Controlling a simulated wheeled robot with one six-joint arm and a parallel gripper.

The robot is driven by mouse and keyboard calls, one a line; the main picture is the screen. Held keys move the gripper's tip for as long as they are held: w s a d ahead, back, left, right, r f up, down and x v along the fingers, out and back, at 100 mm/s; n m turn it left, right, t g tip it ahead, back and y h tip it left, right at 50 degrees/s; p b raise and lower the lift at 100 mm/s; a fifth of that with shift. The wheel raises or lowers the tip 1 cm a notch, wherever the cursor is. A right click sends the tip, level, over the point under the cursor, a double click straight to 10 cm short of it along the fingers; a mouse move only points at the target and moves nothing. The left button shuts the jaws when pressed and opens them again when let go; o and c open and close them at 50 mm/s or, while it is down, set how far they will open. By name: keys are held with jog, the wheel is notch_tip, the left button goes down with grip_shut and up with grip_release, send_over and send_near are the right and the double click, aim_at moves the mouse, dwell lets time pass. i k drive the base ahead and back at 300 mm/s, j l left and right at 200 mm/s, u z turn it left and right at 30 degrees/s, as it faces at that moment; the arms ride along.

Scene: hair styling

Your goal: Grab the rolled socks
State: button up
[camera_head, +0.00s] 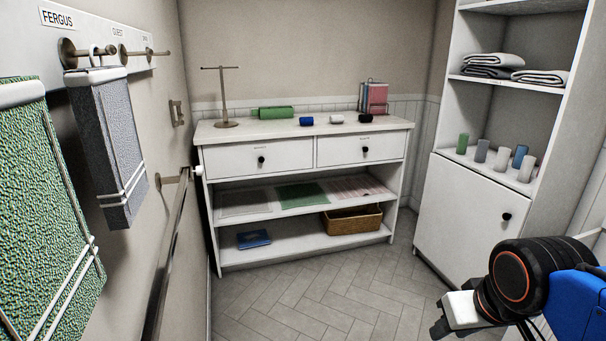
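Three small rolls that look like rolled socks lie on the white dresser top: a blue roll (306,121), a white roll (337,119) and a black roll (365,118). The blue one is leftmost and the black one rightmost. They lie apart from each other. My gripper (440,322) is at the lower right, far in front of the dresser and well away from the rolls. Its dark fingertips are small and partly hidden, so I cannot tell whether they are open or shut. No roll shows at the fingertips.
The dresser (230,131) also bears a green roll (272,112), a metal stand (226,100) and a wire rack (374,98). A shelf cabinet (455,205) stands at right. Towels (108,150) hang on the left wall above a rail. The tiled floor (310,295) is clear.

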aim_at(336, 119)
jog(key=i, duration=1.3)
